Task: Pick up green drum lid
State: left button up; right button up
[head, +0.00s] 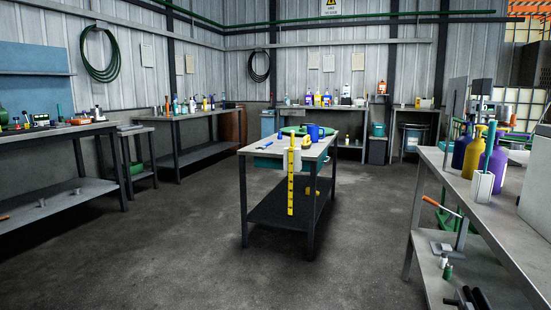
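A green, flat, rounded thing (293,130) lies at the back of the small table's top in the middle of the room. It may be the green drum lid, but it is small here and partly hidden by things in front of it. A drum with a blue label (413,137) stands under the bench at the back right. Neither of my grippers shows in the head view.
The small table (250,150) also bears a blue mug (314,132), and a yellow strip (291,190) hangs at its front. A bench with purple and yellow bottles (472,152) stands close at the right. Other benches line the walls. The floor (170,240) around the table is clear.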

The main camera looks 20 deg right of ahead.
aim_at(301, 131)
jog(key=i+j+u, duration=0.1)
jog(key=i+j, duration=0.15)
jog(key=i, duration=0.25)
jog(key=i+j+u, duration=0.1)
jog(key=i, duration=0.4)
jog(key=i+j+u, duration=0.15)
jog(key=i, duration=0.4)
jog(key=i+j+z, duration=0.1)
jog(key=i+z, duration=0.2)
jog(key=i, duration=2.75)
jog(key=i+z, duration=0.2)
jog(key=i, duration=0.35)
jog(key=i+z, duration=0.25)
jog(key=i, duration=0.3)
jog(key=i+j+z, duration=0.2)
jog(key=i, duration=0.3)
jog(key=i+j+z, duration=0.2)
jog(key=i, duration=0.35)
jog(key=i+j+z, duration=0.25)
jog(key=i, duration=0.25)
